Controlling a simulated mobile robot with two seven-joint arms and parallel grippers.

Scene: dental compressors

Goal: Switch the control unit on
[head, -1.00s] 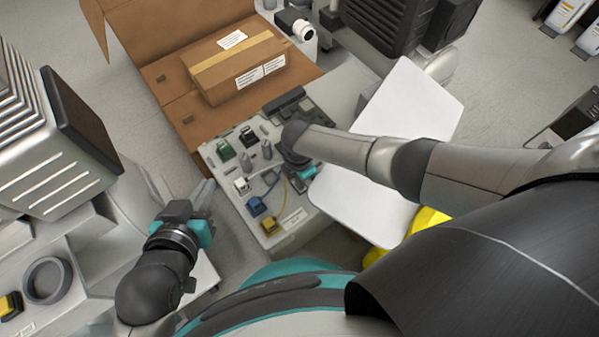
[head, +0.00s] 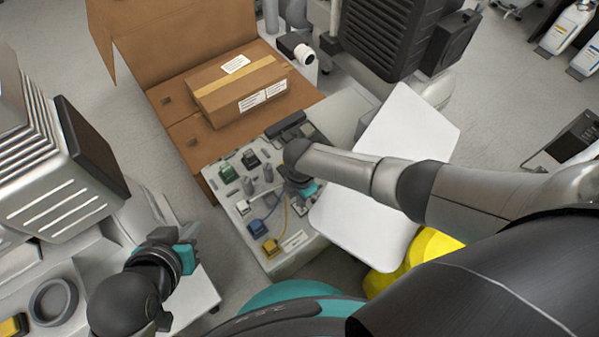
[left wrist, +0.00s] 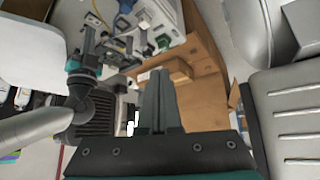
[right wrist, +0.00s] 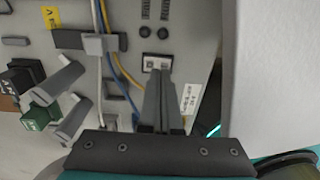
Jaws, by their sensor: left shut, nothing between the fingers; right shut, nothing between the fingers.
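The control unit (head: 262,200) is a light grey panel in the middle of the head view, with green, black, white, blue and yellow parts and cables. It fills much of the right wrist view (right wrist: 200,30). There a small switch block (right wrist: 157,63) with two pale square faces sits just beyond my right fingertips (right wrist: 158,75). I cannot tell whether they touch it.
A taped cardboard box (head: 240,90) sits on brown cardboard behind the panel. A white board (head: 385,170) lies right of the panel, beside my right forearm, with a yellow object (head: 415,255) below it. A grey finned machine (head: 55,170) stands at the left.

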